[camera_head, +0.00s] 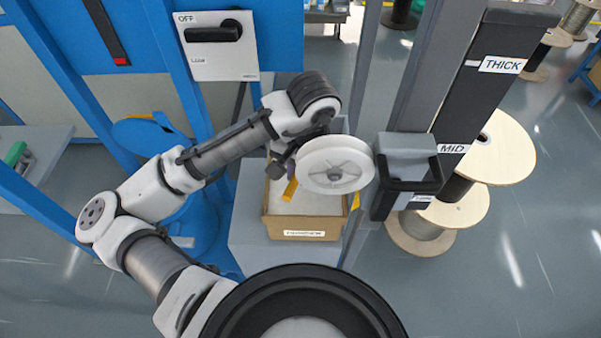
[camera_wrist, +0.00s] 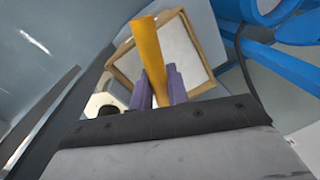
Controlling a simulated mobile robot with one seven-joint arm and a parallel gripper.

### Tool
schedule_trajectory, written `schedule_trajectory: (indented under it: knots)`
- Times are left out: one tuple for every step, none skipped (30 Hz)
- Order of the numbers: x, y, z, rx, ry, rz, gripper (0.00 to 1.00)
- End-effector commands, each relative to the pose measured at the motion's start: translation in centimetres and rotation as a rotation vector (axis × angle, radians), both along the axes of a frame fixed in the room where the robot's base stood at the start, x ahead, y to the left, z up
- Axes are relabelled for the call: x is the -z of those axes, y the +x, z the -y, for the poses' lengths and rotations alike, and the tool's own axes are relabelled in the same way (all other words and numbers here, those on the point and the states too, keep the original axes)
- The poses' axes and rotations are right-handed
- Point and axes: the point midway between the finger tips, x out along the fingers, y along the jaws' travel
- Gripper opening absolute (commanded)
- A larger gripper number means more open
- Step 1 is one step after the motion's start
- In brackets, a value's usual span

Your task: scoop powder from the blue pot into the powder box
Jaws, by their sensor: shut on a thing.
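The tan powder box (camera_head: 272,229) stands on a grey block in the middle of the head view, with a label on its front wall and white content inside. Its tan rim (camera_wrist: 199,44) and white inside also show in the wrist view. My gripper (camera_wrist: 156,75) is shut on a yellow-orange scoop (camera_wrist: 149,48), its purple fingers on either side of it. In the head view the scoop (camera_head: 290,189) hangs over the box. Whether it holds powder cannot be seen. The blue pot (camera_head: 146,138) appears to be the round blue vessel at left, partly hidden by my arm.
A white spool (camera_head: 335,165) and a grey device (camera_head: 408,158) stand close to the right of my gripper. A grey post and a dark panel marked THICK and MID (camera_head: 497,65) rise at right. A white OFF switch panel (camera_head: 216,46) and blue frame posts are behind my arm.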

Motion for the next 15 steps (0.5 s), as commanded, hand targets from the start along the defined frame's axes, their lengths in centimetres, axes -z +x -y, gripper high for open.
schedule_trajectory:
  knots:
    - [0.3, 0.2, -0.6, -0.014, -0.064, -0.017, 0.0]
    - [0.3, 0.3, -0.8, -0.014, -0.099, -0.033, 0.0]
    - [0.2, 0.4, -1.1, -0.013, -0.146, -0.049, 0.0]
    - [0.2, 0.5, -1.4, -0.013, -0.183, -0.061, 0.0]
    - [0.2, 0.6, -1.6, -0.013, -0.222, -0.077, 0.0]
    - [0.1, 0.7, -2.0, -0.013, -0.276, -0.095, 0.0]
    - [0.1, 0.9, -2.3, -0.013, -0.318, -0.112, 0.0]
    - [0.0, 0.9, -2.6, -0.012, -0.361, -0.127, 0.0]
    - [0.1, 1.0, -2.8, -0.01, -0.401, -0.143, 0.0]
    - [0.3, 1.1, -3.0, -0.01, -0.43, -0.155, 0.0]
    - [0.5, 1.1, -3.2, -0.009, -0.46, -0.164, 0.0]
    - [0.7, 1.3, -3.5, -0.011, -0.499, -0.179, 0.0]
    - [0.8, 1.3, -3.8, -0.01, -0.528, -0.189, 0.0]
    - [1.1, 1.4, -4.0, -0.01, -0.56, -0.199, 0.0]
    - [1.3, 1.5, -4.3, -0.01, -0.599, -0.215, 0.0]
